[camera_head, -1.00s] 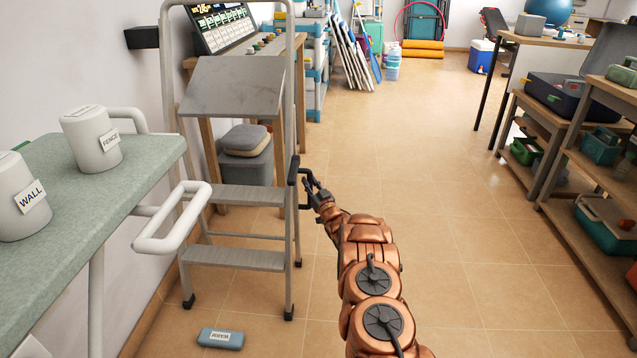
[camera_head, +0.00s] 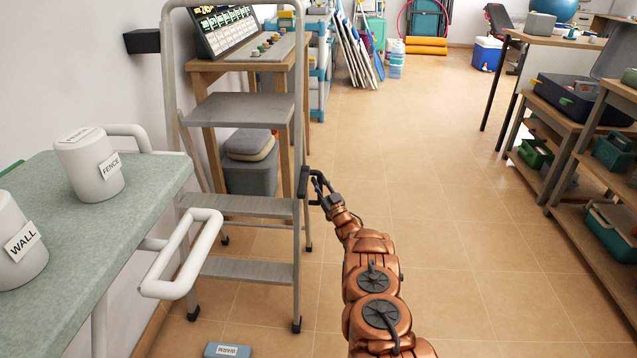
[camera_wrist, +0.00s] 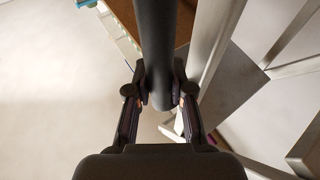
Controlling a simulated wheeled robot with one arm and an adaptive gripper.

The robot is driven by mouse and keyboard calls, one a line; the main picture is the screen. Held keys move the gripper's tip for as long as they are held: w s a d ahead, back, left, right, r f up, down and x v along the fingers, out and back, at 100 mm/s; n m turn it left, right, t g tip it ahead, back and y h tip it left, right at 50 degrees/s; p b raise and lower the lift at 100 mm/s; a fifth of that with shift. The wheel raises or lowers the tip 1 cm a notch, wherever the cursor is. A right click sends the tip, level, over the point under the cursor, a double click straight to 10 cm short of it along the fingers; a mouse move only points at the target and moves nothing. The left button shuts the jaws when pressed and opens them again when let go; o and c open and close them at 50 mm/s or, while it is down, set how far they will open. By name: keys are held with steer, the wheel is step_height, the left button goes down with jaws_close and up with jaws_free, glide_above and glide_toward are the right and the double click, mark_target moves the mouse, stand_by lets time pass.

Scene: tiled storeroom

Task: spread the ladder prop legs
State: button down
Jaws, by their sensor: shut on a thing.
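The grey step ladder (camera_head: 297,130) stands upright on the floor at the left in the head view. Its top platform (camera_head: 240,107) is nearly level above two lower treads. Its thin rear prop legs (camera_head: 308,232) show behind the front rails, with their feet apart from the front feet. My gripper (camera_head: 316,187) is at the ladder's right side, shut on a black handle (camera_head: 303,182). In the wrist view the dark round handle bar (camera_wrist: 155,45) runs between the two fingers (camera_wrist: 160,100). Parts of the left prop leg are hidden behind the ladder.
A green-topped table (camera_head: 140,187) with white labelled canisters and a white rail stands at the left. A wooden desk with a control panel (camera_head: 248,48) and a grey bin (camera_head: 250,177) are behind the ladder. Shelves (camera_head: 590,195) line the right; the floor between is clear.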

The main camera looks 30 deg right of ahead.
steer(key=shift+d+r, duration=0.1)
steer(key=shift+r, duration=0.1)
steer(key=c, duration=1)
jaws_free()
steer(key=shift+f, duration=0.1)
steer(key=v, duration=1.2)
